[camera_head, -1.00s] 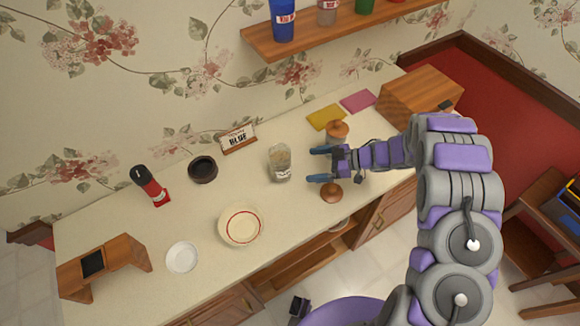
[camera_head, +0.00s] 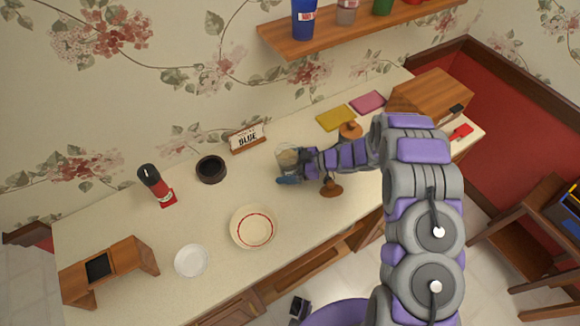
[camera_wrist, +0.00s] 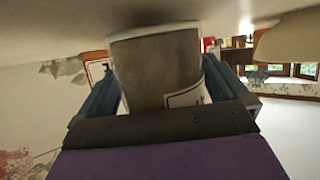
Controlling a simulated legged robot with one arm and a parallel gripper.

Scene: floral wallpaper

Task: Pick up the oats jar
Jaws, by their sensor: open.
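A clear jar (camera_head: 286,157) with pale beige contents stands upright on the counter, partly hidden by my gripper (camera_head: 290,168). It also fills the middle of the wrist view (camera_wrist: 157,68), where part of a white label shows; I cannot read it. My gripper is open, with one blue finger on each side of the jar. In the wrist view the fingers flank it closely; I cannot tell whether they touch it.
A jar with an orange-brown lid (camera_head: 350,131) and a brown wooden knob-like object (camera_head: 331,187) are close to my arm. A dark bowl (camera_head: 211,169), red-rimmed bowl (camera_head: 254,228) and sign (camera_head: 246,139) stand left. A shelf (camera_head: 350,37) hangs above.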

